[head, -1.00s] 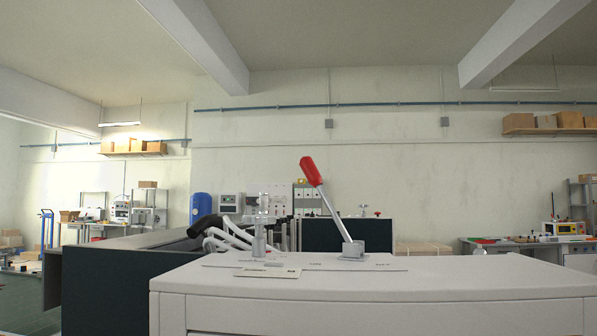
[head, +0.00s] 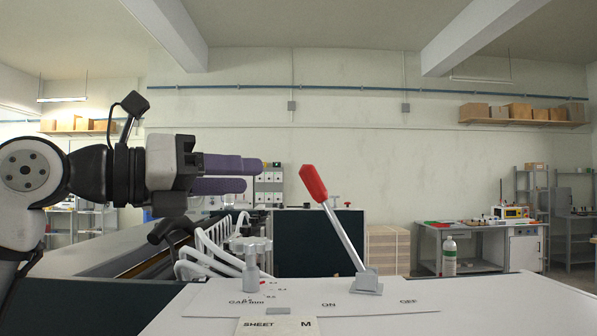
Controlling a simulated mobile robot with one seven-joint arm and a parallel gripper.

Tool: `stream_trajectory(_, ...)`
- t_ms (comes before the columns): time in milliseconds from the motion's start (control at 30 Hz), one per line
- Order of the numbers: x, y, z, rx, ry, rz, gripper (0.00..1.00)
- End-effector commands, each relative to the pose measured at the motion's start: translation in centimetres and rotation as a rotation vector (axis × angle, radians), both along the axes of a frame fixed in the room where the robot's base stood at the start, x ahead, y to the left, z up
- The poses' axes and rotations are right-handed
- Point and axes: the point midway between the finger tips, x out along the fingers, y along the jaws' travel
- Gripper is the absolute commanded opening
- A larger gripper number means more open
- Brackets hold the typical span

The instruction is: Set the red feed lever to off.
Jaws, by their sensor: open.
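The red feed lever has a red grip (head: 313,183) on a grey metal rod that rises from a small grey base block (head: 366,283) on the white machine top. It leans to the left, toward the ON label (head: 329,305) and away from the OFF label (head: 408,301). My gripper (head: 249,176) comes in from the left with its purple fingers pointing right. It is open and empty, left of the red grip at about its height, and apart from it in the picture. How far apart they are in depth, I cannot tell.
A grey knob on a post (head: 251,262) stands left of the lever base. White curved bars (head: 205,250) and a black handle (head: 174,230) are below my gripper. A SHEET M plate (head: 277,326) lies at the front. The space right of the lever is clear.

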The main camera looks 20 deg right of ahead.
Motion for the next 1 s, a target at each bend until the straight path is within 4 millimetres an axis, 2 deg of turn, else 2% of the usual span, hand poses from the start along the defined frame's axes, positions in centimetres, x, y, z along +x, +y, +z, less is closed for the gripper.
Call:
stream_trajectory(167, 0.5, -2.2, 0.1, 0.002, 0.001, -0.003, 0.43)
stream_trajectory(600, 2.5, -10.8, 0.2, -0.002, -0.002, -0.005, 0.43)
stream_trajectory(800, 3.0, -12.8, 0.1, -0.003, 0.000, -0.005, 0.43)
stream_trajectory(1000, 3.1, -13.2, 0.0, -0.003, -0.001, -0.003, 0.43)
